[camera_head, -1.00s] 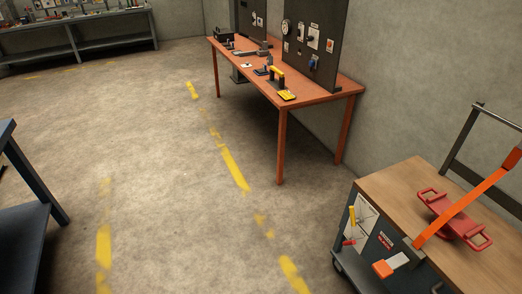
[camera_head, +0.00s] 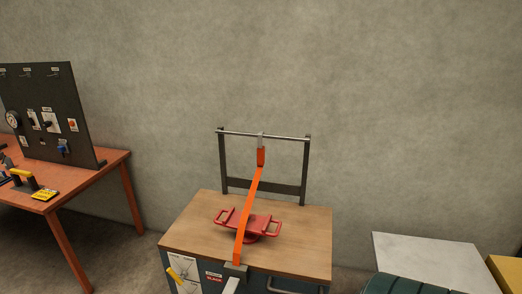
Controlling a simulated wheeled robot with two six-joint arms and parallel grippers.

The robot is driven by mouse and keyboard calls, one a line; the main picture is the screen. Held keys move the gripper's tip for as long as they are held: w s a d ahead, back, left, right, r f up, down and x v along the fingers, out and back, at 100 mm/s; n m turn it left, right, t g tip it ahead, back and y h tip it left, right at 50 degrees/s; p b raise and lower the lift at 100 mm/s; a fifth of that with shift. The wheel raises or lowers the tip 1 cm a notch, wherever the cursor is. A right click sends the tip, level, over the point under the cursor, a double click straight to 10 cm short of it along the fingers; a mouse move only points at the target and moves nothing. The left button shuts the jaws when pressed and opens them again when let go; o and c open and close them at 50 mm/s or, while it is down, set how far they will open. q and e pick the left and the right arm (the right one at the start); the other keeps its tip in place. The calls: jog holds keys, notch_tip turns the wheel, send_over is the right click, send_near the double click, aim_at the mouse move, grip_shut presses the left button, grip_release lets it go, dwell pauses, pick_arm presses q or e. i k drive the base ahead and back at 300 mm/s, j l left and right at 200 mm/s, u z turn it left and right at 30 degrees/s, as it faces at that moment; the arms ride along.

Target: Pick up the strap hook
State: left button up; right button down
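A workbench cart (camera_head: 300,222) with a wooden top stands at the lower middle of the head view. A red flanged spool (camera_head: 262,222) with handles lies on its top. An orange strap (camera_head: 246,215) runs from the cart's front edge across the spool up to the rear rail. At its upper end, a small grey strap hook (camera_head: 261,141) with an orange block (camera_head: 261,157) below it is at the rail; whether it is hooked over it is too small to tell. Neither of my grippers is in view.
A dark frame with a metal rail (camera_head: 290,137) rises at the cart's back, near the wall. An orange table (camera_head: 112,165) with a dark tool board (camera_head: 75,110) stands at left. A pale-topped surface (camera_head: 430,260) and a dark green object (camera_head: 405,285) are at lower right.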

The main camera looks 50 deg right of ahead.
aim_at(260, 149)
jog(key=z, duration=1.65)
jog(key=i+j+z, duration=0.2)
jog(key=i+z, duration=0.15)
jog(key=i+j+z, duration=0.35)
